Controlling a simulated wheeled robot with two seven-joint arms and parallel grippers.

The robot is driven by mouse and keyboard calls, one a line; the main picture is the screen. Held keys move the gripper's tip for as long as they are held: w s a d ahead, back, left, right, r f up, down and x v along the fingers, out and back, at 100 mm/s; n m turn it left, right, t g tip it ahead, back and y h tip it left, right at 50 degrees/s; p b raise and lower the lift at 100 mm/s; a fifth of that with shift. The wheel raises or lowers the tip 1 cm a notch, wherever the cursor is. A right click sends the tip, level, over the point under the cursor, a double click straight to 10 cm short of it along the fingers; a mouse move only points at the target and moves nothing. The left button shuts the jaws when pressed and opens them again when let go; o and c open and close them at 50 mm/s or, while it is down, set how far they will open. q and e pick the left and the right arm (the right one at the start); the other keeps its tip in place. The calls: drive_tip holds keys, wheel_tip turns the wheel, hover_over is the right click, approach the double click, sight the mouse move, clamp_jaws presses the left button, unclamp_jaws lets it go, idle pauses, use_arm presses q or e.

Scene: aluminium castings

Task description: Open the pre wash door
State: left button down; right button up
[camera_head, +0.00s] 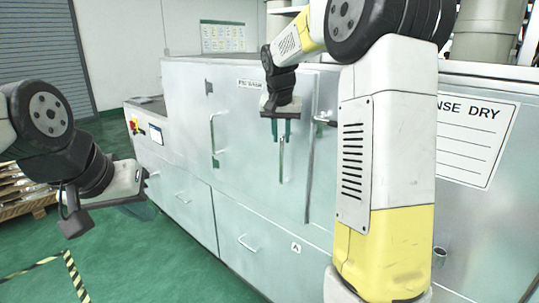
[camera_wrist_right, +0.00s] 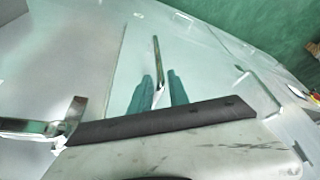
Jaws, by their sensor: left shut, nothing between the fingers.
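The pre wash door (camera_head: 245,135) is a flat pale metal panel in the machine's front, under a small label (camera_head: 250,84). It looks closed. My right gripper (camera_head: 281,132) is at the panel's right part, pointing down, its teal fingers apart. A thin upright metal bar (camera_head: 281,165) shows just below and between the fingers. In the right wrist view the bar (camera_wrist_right: 156,60) runs between the two open fingers (camera_wrist_right: 160,92); I cannot tell if either touches it. My left gripper (camera_head: 140,207) is shut and empty, well left of the door, in front of the machine.
Another upright handle (camera_head: 213,140) is at the panel's left. A latch (camera_head: 325,120) sticks out right of the door. Drawers (camera_head: 245,240) lie below. A control panel (camera_head: 156,132) is at the left end. Green floor (camera_head: 130,260) is free in front.

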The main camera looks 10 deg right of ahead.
sight(282, 154)
drive_tip(key=x, duration=0.8)
drive_tip(key=shift+f, duration=0.3)
clamp_jaws()
drive_tip(key=shift+r, duration=0.1)
idle(0.9)
